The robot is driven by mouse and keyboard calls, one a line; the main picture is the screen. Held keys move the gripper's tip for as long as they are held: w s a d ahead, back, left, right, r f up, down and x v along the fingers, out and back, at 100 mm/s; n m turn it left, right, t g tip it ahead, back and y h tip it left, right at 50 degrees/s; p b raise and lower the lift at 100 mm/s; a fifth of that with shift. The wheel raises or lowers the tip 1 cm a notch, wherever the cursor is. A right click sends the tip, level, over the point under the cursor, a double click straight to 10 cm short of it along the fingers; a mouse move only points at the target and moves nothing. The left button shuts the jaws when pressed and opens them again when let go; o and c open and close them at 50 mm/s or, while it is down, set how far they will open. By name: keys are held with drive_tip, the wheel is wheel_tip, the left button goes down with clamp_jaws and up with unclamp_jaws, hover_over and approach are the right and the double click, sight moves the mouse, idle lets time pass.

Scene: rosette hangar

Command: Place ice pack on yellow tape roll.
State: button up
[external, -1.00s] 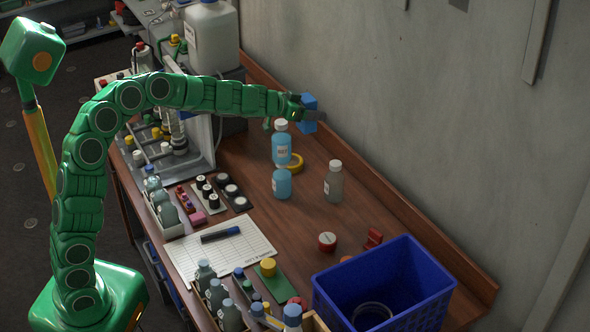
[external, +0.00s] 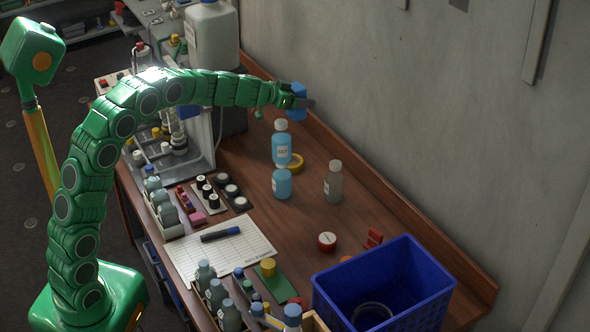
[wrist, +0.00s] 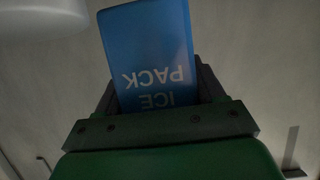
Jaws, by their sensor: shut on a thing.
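The blue ice pack (external: 297,90) is in my gripper (external: 298,103), held in the air above the back of the table. In the wrist view the ice pack (wrist: 150,50) shows its "ICE PACK" label upside down, between the dark jaws of my gripper (wrist: 160,95). The yellow tape roll (external: 295,163) lies flat on the table, below and apart from the ice pack. Its left part is hidden behind a blue bottle (external: 281,143).
A second blue bottle (external: 282,183) and a grey bottle (external: 333,181) stand near the tape roll. A blue crate (external: 418,262) stands at the front right. A large white jug (external: 211,40) is at the back. The wall rises behind the table.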

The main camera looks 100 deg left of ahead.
drive_tip(key=s+a+f, duration=0.2)
drive_tip(key=s+a, duration=0.2)
drive_tip(key=a, duration=0.1)
drive_tip(key=f, duration=2.2)
drive_tip(key=shift+s+d+f, duration=0.15)
drive_tip(key=shift+d+f, duration=0.05)
drive_tip(key=shift+d, duration=0.1)
drive_tip(key=shift+f, duration=0.15)
drive_tip(key=o, duration=1)
drive_tip(key=shift+c, duration=0.2)
drive_tip(key=shift+s+d+r, duration=0.15)
drive_tip(key=shift+s+r, duration=0.1)
drive_tip(key=shift+r, duration=0.05)
drive_tip(key=v, duration=1.1)
drive_tip(key=shift+d, duration=0.3)
